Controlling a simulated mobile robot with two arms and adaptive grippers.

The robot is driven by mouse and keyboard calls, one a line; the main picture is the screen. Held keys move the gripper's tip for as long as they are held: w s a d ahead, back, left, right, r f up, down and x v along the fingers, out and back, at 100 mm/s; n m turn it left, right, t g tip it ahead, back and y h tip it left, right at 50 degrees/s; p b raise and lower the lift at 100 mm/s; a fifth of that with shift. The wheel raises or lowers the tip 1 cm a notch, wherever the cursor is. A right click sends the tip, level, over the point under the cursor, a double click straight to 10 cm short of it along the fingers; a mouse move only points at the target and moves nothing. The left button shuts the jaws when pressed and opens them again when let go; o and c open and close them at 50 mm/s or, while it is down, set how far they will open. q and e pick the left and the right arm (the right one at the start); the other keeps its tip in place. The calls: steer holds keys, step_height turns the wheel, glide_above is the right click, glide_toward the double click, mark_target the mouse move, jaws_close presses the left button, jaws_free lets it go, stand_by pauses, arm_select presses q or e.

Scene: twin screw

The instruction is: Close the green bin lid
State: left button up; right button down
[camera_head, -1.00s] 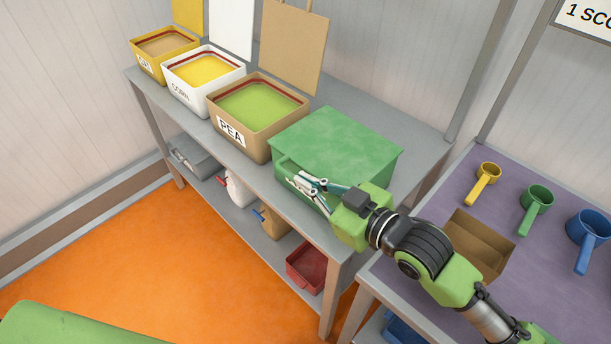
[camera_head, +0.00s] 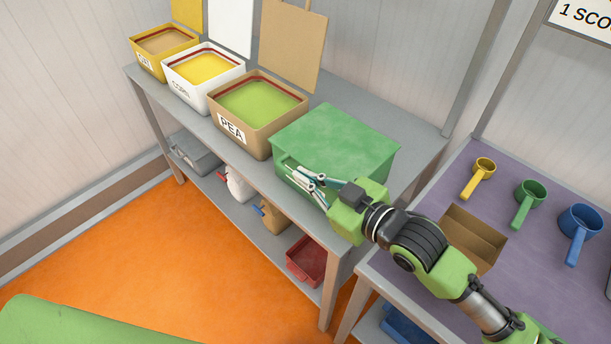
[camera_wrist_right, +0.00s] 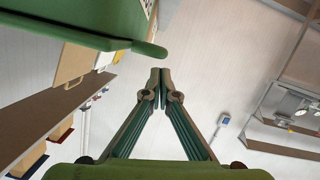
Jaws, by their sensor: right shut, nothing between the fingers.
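The green bin (camera_head: 370,184) stands at the near right end of the grey shelf's top. Its green lid (camera_head: 335,138) lies flat over the top and looks closed; I cannot tell whether a thin gap is left at the front edge. My right gripper (camera_head: 292,172) is shut and empty at the front face of the bin, just below the lid's front edge. I cannot tell whether it touches. In the right wrist view the shut fingertips (camera_wrist_right: 160,76) show apart from the green edge (camera_wrist_right: 145,47) at upper left. My left gripper is not in view.
An open PEA bin (camera_head: 258,140) stands beside the green bin, with CORN (camera_head: 205,95) and yellow (camera_head: 160,72) bins beyond. A raised tan lid (camera_head: 292,50) stands behind.

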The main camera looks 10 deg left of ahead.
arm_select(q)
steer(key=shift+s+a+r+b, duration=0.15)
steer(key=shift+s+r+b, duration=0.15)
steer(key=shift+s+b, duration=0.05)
arm_select(e)
steer(key=r+v, duration=0.2)
steer(key=v, duration=0.8)
steer(key=shift+s+r, duration=0.2)
steer(key=shift+r, duration=0.05)
